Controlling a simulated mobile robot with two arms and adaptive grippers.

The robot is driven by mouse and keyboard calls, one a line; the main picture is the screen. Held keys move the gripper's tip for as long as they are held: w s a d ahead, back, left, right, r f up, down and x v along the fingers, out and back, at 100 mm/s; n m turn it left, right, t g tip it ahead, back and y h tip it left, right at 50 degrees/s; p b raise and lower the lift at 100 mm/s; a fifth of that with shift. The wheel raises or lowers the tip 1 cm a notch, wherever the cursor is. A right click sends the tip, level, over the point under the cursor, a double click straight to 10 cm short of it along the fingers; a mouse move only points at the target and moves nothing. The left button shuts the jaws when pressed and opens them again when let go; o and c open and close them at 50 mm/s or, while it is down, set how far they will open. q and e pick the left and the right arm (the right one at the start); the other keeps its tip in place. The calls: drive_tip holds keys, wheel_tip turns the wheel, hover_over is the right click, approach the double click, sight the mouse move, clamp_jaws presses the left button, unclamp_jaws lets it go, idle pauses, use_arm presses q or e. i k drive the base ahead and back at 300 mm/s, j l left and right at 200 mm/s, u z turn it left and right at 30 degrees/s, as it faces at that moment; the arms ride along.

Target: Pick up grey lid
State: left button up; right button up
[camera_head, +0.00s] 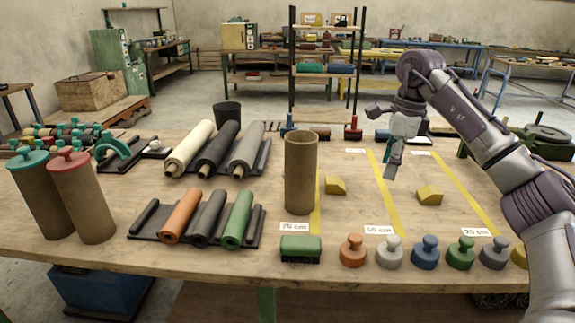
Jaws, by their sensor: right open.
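A row of knobbed lids stands along the front edge of the table. The dark grey lid (494,254) is near its right end, between the green lid (461,253) and the yellow lid (519,256). A paler, whitish lid (390,252) stands farther left, between the orange lid (352,251) and the blue lid (426,253). My right gripper (393,168) is open and points down above the table, behind and to the left of the dark grey lid, well apart from it. My left gripper is out of view.
An open brown tube (300,172) stands upright left of my right gripper. Yellow wedges (429,195) lie between the yellow tape lines. A green brush (300,248) lies left of the lids. Sheet rolls (236,220) rest on racks farther left, beside tubes with teal and red lids (68,159).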

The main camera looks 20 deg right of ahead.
sight(301, 146)
drive_tip(key=i, duration=1.4)
